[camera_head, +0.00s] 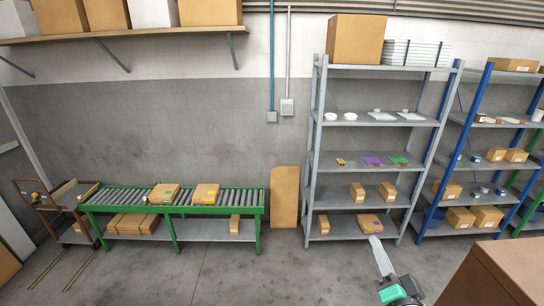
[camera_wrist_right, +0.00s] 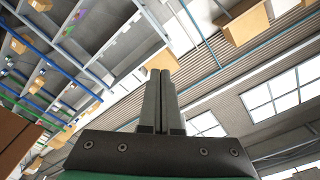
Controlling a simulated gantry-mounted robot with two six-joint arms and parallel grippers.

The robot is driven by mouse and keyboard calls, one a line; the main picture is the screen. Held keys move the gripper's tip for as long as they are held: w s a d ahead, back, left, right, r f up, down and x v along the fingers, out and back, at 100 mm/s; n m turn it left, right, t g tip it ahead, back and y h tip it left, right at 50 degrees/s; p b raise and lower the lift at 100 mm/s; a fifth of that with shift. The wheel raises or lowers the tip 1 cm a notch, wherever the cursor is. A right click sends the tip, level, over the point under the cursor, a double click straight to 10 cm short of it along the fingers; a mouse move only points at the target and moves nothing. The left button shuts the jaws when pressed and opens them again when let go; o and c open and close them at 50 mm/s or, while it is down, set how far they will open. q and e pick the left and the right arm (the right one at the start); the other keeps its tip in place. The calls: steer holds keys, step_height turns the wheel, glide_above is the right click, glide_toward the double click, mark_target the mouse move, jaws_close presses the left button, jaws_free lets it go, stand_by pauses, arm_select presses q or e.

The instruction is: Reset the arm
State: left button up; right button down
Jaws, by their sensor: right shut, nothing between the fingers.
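My right gripper (camera_head: 375,240) comes up from the bottom right of the head view, its long grey fingers pointing up and slightly left. In the right wrist view the two fingers of the right gripper (camera_wrist_right: 160,73) lie side by side, shut and empty. In the head view the gripper appears in front of the floor and the foot of the grey shelf rack (camera_head: 313,150). It is apart from the shelf goods, as far as I can see. My left gripper is not in view.
A green-framed roller conveyor (camera_head: 225,197) carries cardboard boxes at the left. A brown cart (camera_head: 40,205) stands at its end. A blue rack (camera_head: 470,130) with boxes is at the right. A large brown block (camera_head: 495,275) fills the lower right corner. The middle floor (camera_head: 240,275) is clear.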

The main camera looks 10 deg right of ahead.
steer(key=s+a+r+n+t+y, duration=0.1)
steer(key=a+r+t, duration=0.15)
steer(key=r, duration=0.55)
steer(key=s+a+r+n+t, duration=0.1)
steer(key=a+r, duration=0.2)
steer(key=r, duration=0.5)
steer(key=s+a+r+n+t+y, duration=0.2)
steer(key=s+r+n, duration=0.2)
steer(key=s+r, duration=0.3)
steer(key=s+a+r+n+t+y+p, duration=0.1)
steer(key=s+r+n, duration=0.4)
steer(key=r, duration=0.8)
steer(key=s+a+t+y, duration=0.1)
steer(key=s+a+t, duration=0.1)
steer(key=shift+s+r+n+t, duration=0.3)
steer(key=shift+s+t, duration=0.05)
